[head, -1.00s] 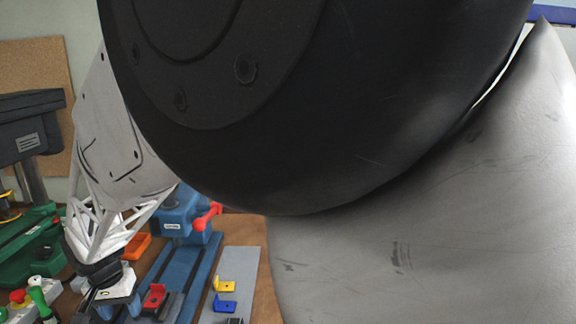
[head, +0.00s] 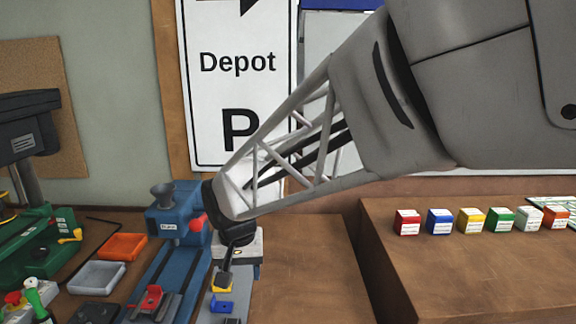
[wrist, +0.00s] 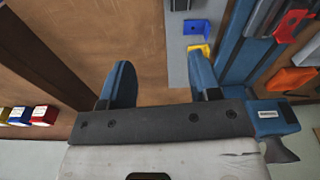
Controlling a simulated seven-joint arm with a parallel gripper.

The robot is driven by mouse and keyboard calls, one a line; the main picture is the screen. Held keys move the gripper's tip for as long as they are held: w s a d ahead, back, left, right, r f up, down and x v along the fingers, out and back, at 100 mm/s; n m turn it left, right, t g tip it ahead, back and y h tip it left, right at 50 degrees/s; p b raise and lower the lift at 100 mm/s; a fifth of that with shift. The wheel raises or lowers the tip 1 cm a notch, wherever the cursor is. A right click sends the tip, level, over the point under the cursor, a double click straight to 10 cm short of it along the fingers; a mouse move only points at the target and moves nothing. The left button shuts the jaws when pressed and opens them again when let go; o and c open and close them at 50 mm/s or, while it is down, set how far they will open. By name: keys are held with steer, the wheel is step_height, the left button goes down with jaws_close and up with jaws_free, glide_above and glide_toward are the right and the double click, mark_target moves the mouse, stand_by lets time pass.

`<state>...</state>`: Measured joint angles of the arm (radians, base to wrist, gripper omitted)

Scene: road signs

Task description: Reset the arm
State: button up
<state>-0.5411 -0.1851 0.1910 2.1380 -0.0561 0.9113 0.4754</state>
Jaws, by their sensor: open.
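My gripper (wrist: 160,85) shows in the wrist view with its two blue-grey fingers spread apart and nothing between them. It hangs above the brown bench top, beside a grey strip with a yellow bracket and a blue bracket. In the head view my gripper (head: 223,280) hangs in front of the blue machine, pointing down over the same strip, where the yellow bracket (head: 221,287) and blue bracket (head: 221,304) are partly covered. My arm reaches in from the upper right.
A blue machine (head: 172,225) with a red knob stands left of my gripper. An orange tray (head: 121,246), a grey tray (head: 97,278) and a green machine (head: 30,245) are further left. Several coloured boxes (head: 470,221) line the raised bench at right. A Depot sign (head: 237,62) stands behind.

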steer(key=s+d+r, duration=0.2)
steer(key=s+d, duration=0.1)
steer(key=d, duration=0.5)
steer(key=s+d+r, duration=0.1)
steer(key=s+d, duration=0.3)
steer(key=d, duration=0.5)
steer(key=s+d+f+m+t, duration=0.1)
steer(key=s+d, duration=1)
steer(key=shift+s+d, duration=0.15)
steer(key=shift+s, duration=0.1)
stand_by(0.9)
